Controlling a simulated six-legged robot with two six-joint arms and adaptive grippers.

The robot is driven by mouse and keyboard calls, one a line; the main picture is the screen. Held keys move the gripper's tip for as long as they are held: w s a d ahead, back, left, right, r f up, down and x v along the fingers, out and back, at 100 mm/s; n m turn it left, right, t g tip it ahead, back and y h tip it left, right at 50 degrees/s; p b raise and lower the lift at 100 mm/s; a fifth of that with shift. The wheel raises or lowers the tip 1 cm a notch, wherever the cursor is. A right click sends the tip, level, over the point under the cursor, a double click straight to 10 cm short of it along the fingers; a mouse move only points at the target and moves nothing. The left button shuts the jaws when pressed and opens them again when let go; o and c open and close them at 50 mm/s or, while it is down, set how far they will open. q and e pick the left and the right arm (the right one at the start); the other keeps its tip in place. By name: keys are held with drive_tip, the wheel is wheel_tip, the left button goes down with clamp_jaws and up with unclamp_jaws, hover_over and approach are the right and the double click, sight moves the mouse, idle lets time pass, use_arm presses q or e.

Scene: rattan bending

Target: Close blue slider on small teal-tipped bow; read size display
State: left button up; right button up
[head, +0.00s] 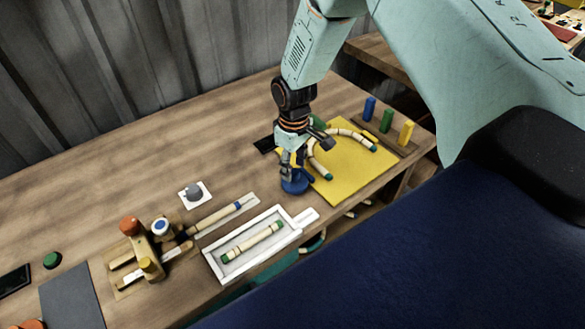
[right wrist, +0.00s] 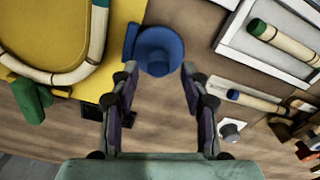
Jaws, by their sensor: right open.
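A curved pale bow (head: 354,134) with teal tips lies on the yellow mat (head: 350,180); part of it is behind my arm. The blue slider (head: 295,187) stands at the mat's left front edge. In the right wrist view the slider (right wrist: 159,50) is round and sits beside the bow (right wrist: 97,38), with a gap between them. My right gripper (right wrist: 158,70) is open, its two fingertips on either side of the slider's near edge. The same gripper (head: 293,168) points down over the slider in the head view. A small black panel (head: 264,145) lies left of the mat; no reading shows.
Blue, green and yellow pegs (head: 387,120) stand on a strip behind the mat. A white tray (head: 215,262) holds a green-tipped rod. A wooden jig (head: 128,278) and a grey knob (head: 195,191) stand to the left. The table's back left is clear.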

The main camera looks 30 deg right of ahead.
drive_tip(key=shift+f, duration=0.9)
drive_tip(key=shift+d+f, duration=0.25)
drive_tip(key=shift+f, duration=0.15)
drive_tip(key=shift+a+r, duration=0.15)
drive_tip(key=shift+a, duration=0.1)
drive_tip(key=c, duration=0.4)
drive_tip(key=shift+d, duration=0.2)
clamp_jaws()
